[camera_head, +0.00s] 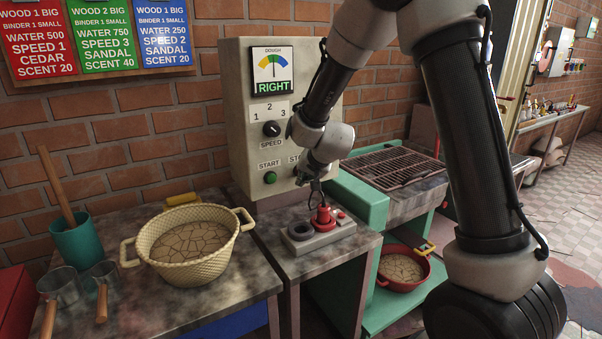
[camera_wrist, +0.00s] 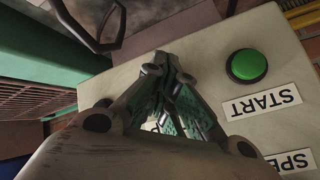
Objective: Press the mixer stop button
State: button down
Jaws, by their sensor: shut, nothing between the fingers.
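The mixer control box (camera_head: 242,150) stands against the brick wall. Its green START button (camera_head: 270,178) is plain to see, and it also shows in the wrist view (camera_wrist: 246,65) beside an upside-down START label (camera_wrist: 262,103). Right of START in the head view is a label cut off after "ST" (camera_head: 294,159). The stop button itself is hidden behind my gripper (camera_head: 304,178). In the wrist view my gripper (camera_wrist: 163,62) is shut and empty, its fingertips close to the panel face. I cannot tell whether they touch the panel or the button.
The box has a speed knob (camera_head: 271,129) and a dough gauge reading RIGHT (camera_head: 272,71). Below my gripper are a red device (camera_head: 323,216) and a dark ring (camera_head: 301,230) on a grey block. A cream basket (camera_head: 154,259) of dough stands left.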

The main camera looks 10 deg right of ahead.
dwell(0.3)
jog(key=shift+s+d, duration=0.25)
jog(key=shift+s, duration=0.65)
jog(key=shift+s+d, duration=0.25)
jog(key=shift+s, duration=0.55)
jog(key=shift+s+d, duration=0.3)
jog(key=shift+s, duration=0.45)
jog(key=shift+s+d, duration=0.25)
jog(key=shift+s, duration=0.55)
